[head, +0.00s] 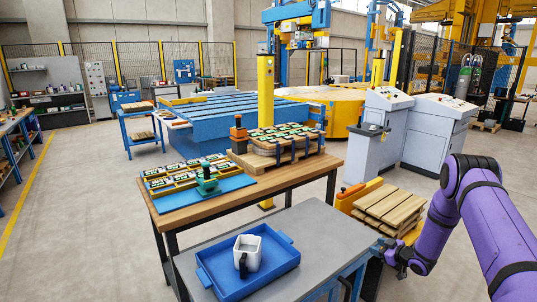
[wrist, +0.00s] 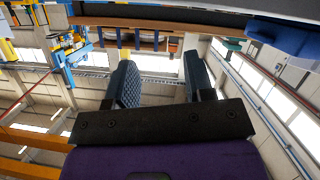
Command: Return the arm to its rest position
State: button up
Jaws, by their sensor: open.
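My purple arm comes in from the right in the head view, bent at the elbow. My gripper (head: 394,257) is low at its end, to the right of the grey cart (head: 325,238) and apart from the things on it. In the wrist view my gripper (wrist: 158,85) shows two dark padded fingers set well apart, with nothing between them. Beyond the fingers the wrist view shows the hall's wall, windows and beams at a tilt.
On the grey cart, a blue tray (head: 217,284) holds a white container (head: 247,255). Behind it, a wooden-topped table (head: 262,190) carries a blue mat (head: 187,201) with parts. A pallet of planks (head: 392,208) stands near my arm. Grey floor is open at the left.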

notch_tip(320, 180, up, 22)
jog(key=w+m+h, duration=0.2)
jog(key=w+h, duration=0.1)
jog(key=h, duration=0.2)
jog(key=s+a+r+m+g+h, duration=0.1)
jog(key=s+a+r+m+h, duration=0.1)
jog(key=s+r, duration=0.9)
jog(key=s+a+r+m+g+h, duration=0.2)
jog(key=s+r, duration=0.5)
jog(key=r, duration=0.8)
jog(key=s+a+r+m+g, duration=0.1)
jog(key=s+a, duration=0.2)
jog(key=s, duration=0.9)
jog(key=s+a+r+m+g+y, duration=0.1)
jog(key=s+a, duration=0.2)
jog(key=s, duration=0.9)
jog(key=s+a+r+m+g, duration=0.1)
jog(key=s+a+g, duration=0.1)
jog(key=s, duration=1)
jog(key=shift+a+r+y, duration=0.3)
jog(key=shift+a, duration=0.6)
